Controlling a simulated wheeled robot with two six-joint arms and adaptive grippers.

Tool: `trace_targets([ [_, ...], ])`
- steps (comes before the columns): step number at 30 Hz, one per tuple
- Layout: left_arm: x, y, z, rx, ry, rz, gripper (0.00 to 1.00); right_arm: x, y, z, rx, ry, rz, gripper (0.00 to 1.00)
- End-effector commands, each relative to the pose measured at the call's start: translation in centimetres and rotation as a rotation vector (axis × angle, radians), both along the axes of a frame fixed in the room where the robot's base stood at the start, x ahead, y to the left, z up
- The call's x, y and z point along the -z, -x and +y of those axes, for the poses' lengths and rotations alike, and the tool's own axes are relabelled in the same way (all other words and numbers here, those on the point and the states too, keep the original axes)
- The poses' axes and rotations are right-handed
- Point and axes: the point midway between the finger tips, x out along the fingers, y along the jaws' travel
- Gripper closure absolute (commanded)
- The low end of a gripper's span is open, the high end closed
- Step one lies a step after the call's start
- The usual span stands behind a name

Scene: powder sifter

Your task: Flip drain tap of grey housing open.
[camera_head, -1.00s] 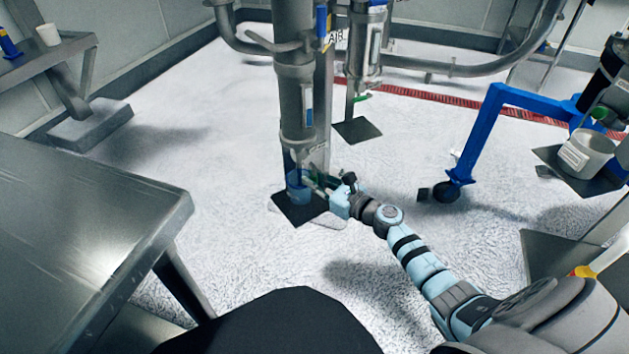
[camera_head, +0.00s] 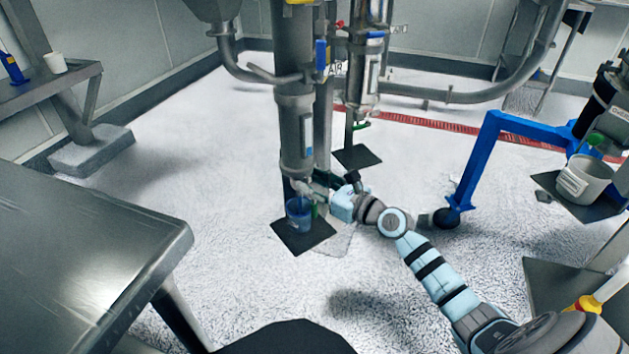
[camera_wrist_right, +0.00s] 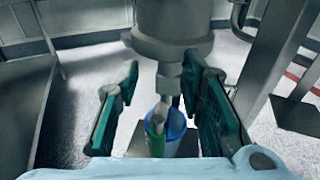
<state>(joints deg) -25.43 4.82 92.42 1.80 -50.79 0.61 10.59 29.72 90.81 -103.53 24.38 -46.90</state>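The grey housing (camera_head: 296,135) is a tall metal cylinder in the head view. Its lower end shows at the top of the right wrist view (camera_wrist_right: 172,38). The drain tap (camera_wrist_right: 168,82) hangs below it as a narrow metal fitting, with a green lever (camera_wrist_right: 156,142) pointing down. A blue cup (camera_head: 298,214) stands beneath the tap; it also shows in the right wrist view (camera_wrist_right: 175,130). My right gripper (camera_head: 312,188) is at the tap. Its green fingers are spread on both sides of the tap, apart from it. My left gripper is not in view.
A black mat (camera_head: 303,239) lies under the cup. A second metal cylinder (camera_head: 363,75) stands behind the housing. A blue wheeled frame (camera_head: 484,155) stands at right, with a white bucket (camera_head: 583,180) nearby. A steel table (camera_head: 85,240) fills the left foreground.

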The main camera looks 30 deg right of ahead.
Motion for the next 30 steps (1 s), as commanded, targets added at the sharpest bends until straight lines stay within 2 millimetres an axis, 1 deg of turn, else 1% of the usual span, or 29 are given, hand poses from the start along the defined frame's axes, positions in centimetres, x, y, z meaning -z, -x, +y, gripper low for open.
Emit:
trace_targets([
  [1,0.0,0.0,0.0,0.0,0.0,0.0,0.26,-0.7,0.0,0.0,0.0,0.002,-0.002,0.65],
  [4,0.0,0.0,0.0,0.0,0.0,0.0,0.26,-1.2,0.0,0.0,0.002,-0.001,0.0,0.65],
  [17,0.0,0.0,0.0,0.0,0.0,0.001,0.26,-1.2,0.0,0.0,0.003,-0.006,0.002,0.65],
  [20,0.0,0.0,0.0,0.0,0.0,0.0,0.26,-0.9,0.3,0.3,0.015,-0.097,0.004,0.65],
  [22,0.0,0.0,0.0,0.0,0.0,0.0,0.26,-0.3,1.0,0.5,0.051,-0.295,0.009,0.65],
  [23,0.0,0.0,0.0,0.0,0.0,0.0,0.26,0.1,1.4,0.5,0.08,-0.424,0.015,0.65],
  [25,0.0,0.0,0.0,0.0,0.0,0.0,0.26,2.6,3.0,-0.8,0.208,-0.821,0.047,0.65],
  [26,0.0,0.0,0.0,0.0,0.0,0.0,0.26,4.4,4.0,-1.8,0.293,-1.02,0.068,0.65],
  [27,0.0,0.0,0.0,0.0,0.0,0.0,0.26,7.5,5.7,-3.1,0.421,-1.264,0.101,0.65],
  [29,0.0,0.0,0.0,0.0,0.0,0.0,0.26,12.3,8.4,-4.5,0.616,-1.562,0.145,0.65],
  [30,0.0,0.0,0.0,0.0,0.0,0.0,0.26,15.6,10.6,-4.9,0.747,-1.73,0.172,0.65],
])
